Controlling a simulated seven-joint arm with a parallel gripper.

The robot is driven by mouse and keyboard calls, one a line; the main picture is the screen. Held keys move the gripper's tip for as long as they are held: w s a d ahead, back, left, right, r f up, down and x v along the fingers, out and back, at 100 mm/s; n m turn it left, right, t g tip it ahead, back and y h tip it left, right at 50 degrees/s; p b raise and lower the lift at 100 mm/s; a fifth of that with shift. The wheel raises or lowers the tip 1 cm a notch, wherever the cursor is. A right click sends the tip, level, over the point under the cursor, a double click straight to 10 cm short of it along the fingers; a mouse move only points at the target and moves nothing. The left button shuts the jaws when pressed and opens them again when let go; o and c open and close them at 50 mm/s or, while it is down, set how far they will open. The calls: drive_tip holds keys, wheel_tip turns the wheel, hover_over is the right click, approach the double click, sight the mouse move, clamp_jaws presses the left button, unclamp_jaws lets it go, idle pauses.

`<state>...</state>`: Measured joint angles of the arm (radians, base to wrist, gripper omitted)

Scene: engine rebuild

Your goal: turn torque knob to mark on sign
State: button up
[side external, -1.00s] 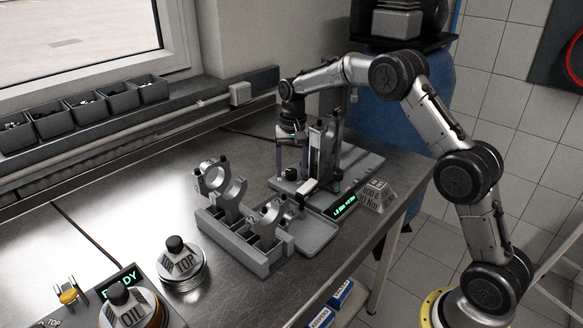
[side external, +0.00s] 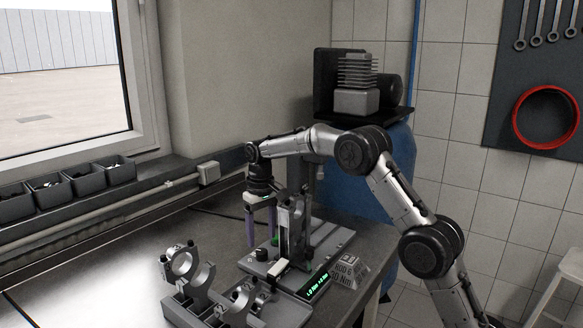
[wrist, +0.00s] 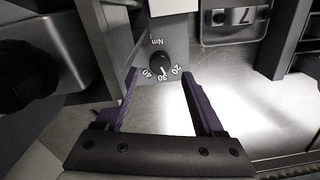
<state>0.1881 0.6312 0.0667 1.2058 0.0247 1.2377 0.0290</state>
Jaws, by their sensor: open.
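The torque knob (wrist: 161,63) is a small black dial with a white pointer line, on a grey panel marked 20, 30, 40 and Nm. Its pointer appears to face the 30. My gripper (wrist: 159,73) is open, its two purple fingers apart on either side of the knob's dial in the wrist view, with nothing between the tips hiding the knob. In the side view, my gripper (side external: 262,243) points down over the grey fixture. The sign (side external: 348,272) is a small tilted plate right of the fixture; its lower line ends in "0 Nm", the first digit unclear.
A green-lit display (side external: 317,287) sits on the fixture's front edge. A tall metal upright (side external: 292,225) stands close to my fingers. A white block (side external: 278,267) lies near them.

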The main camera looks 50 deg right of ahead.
sight(263, 250)
wheel_tip(263, 250, up, 10)
drive_tip(key=f, duration=0.1)
drive_tip(key=s+a+r+n+t, duration=0.1)
drive_tip(key=s+a+r+t, duration=0.2)
drive_tip(key=s+r, duration=1.1)
drive_tip(key=a, duration=0.3)
drive_tip(key=shift+a, duration=0.15)
drive_tip(key=shift+s+r, duration=0.1)
